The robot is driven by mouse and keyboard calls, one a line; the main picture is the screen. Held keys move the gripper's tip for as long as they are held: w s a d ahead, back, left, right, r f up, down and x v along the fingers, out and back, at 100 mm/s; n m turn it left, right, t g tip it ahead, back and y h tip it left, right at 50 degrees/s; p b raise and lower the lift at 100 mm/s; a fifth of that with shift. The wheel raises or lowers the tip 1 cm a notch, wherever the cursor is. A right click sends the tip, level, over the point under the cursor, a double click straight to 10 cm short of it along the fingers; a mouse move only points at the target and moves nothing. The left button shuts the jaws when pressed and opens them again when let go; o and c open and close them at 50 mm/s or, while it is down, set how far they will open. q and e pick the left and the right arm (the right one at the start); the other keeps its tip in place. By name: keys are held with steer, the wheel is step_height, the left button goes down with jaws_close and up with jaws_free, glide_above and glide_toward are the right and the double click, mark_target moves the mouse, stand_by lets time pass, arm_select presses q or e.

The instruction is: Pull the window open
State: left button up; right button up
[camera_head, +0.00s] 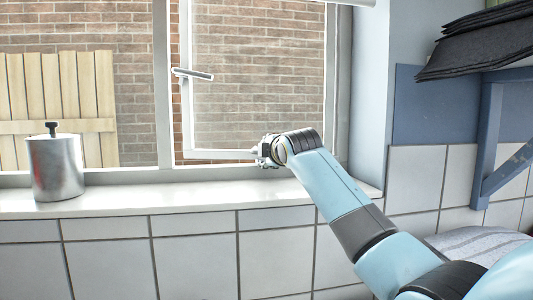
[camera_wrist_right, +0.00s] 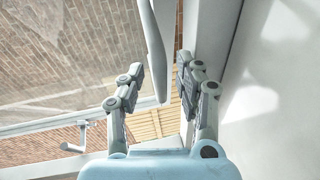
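The window sash (camera_head: 222,155) is a white frame with glass, standing slightly ajar in its outer frame in the head view. Its lever handle (camera_head: 193,74) sits on the left stile, tilted from horizontal. My right gripper (camera_head: 266,150) is at the sash's bottom rail, well below and right of the handle. In the right wrist view the gripper (camera_wrist_right: 158,68) has its fingers spread, with a white sash edge (camera_wrist_right: 153,45) in the gap between them. Contact with the fingers cannot be told. The handle also shows at the lower left (camera_wrist_right: 75,146). My left gripper is out of view.
A metal canister (camera_head: 56,168) with a black knob stands on the white sill (camera_head: 130,198) at the left. Dark folded cloths (camera_head: 480,45) lie on a blue-bracketed shelf at the upper right. A striped grey cloth (camera_head: 470,242) lies at the lower right. The middle of the sill is clear.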

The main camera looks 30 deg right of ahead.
steer(key=shift+s, duration=0.15)
steer(key=v, duration=1.1)
steer(key=shift+s+a, duration=0.1)
steer(key=shift+s, duration=0.25)
